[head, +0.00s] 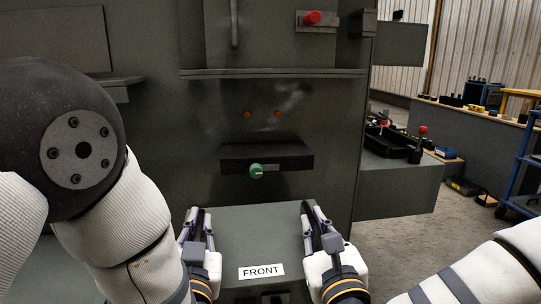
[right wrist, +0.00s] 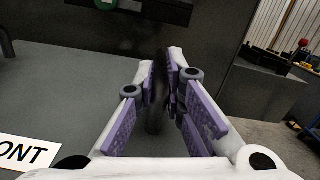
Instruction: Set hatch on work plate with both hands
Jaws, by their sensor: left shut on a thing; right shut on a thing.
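The hatch (head: 250,230) is a flat dark grey panel with a white FRONT label, low in the middle of the head view. Its left part also shows in the right wrist view (right wrist: 60,85). My left gripper (head: 196,222) is shut on the hatch at its left side. My right gripper (head: 314,216) is shut on a dark upright handle of the hatch at its right side; the handle shows between the purple-padded fingers in the right wrist view (right wrist: 160,95). Fingers hide part of both grips. I cannot clearly make out the work plate.
A dark grey cabinet stands ahead, with a black ledge (head: 290,157) carrying a green knob (head: 256,171) just beyond the hatch. A red knob (head: 312,18) is higher up. A side shelf (head: 400,183) with a black tray is at right. Open floor (head: 420,230) lies right of the cabinet.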

